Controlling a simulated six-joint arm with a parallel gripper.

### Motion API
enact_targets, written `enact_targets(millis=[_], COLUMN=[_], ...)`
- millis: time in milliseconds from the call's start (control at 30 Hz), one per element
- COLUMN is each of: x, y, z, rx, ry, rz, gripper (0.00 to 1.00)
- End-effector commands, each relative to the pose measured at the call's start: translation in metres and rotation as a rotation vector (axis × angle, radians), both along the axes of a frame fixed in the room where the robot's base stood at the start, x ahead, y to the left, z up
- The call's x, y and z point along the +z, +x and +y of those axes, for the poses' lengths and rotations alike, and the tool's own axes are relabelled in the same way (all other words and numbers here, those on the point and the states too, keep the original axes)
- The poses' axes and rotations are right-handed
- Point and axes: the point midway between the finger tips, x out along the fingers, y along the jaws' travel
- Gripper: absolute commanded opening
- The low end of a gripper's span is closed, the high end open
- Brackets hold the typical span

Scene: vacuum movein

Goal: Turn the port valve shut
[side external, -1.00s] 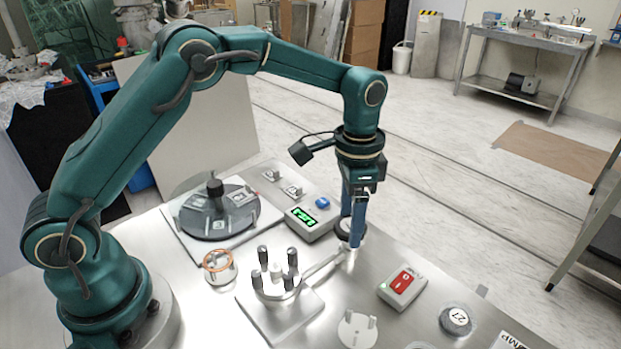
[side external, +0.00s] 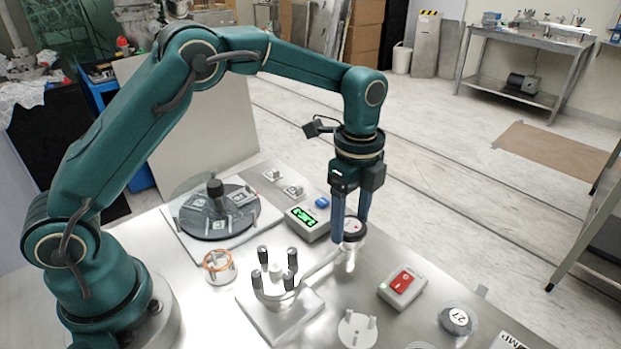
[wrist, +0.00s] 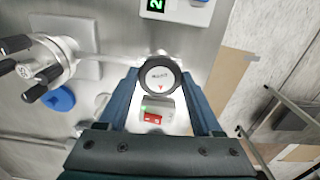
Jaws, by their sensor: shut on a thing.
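The port valve is a round dark knob (side external: 351,230) with a white face, on the end of the metal pipe from the chamber with several upright posts (side external: 274,280). In the wrist view the knob (wrist: 160,76) shows small lettering and a red mark at the lower part of its face. My gripper (side external: 349,222) points down over the knob. In the wrist view its two blue fingers (wrist: 160,80) lie on either side of the knob, shut on its rim. The valve body under the knob is partly hidden.
A gauge box with a green display (side external: 308,217) and blue button stands behind the pipe. A box with a red switch (side external: 402,283) lies right of the valve. A copper-coloured ring on a stand (side external: 219,265) and a round glass-covered plate (side external: 215,215) are to the left.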

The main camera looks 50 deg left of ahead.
Motion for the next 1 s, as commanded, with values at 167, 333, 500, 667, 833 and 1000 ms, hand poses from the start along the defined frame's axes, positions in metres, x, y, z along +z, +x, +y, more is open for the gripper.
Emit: enact_targets(millis=[167, 333, 500, 667, 833, 1000], x=[0.0019, 0.0019, 0.0020, 0.0020, 0.0020, 0.0019], y=[0.0002, 0.0002, 0.0003, 0.0003, 0.0003, 0.0003], z=[0.0000, 0.0000, -0.0001, -0.0001, -0.0001, -0.0001], rx=[-0.120, -0.199, -0.245, -0.263, -0.267, -0.267], ry=[-0.001, -0.001, -0.001, -0.001, -0.001, -0.001], rz=[-0.001, -0.001, -0.001, -0.001, -0.002, -0.002], gripper=[0.11, 0.11, 0.11, 0.11, 0.11, 0.11])
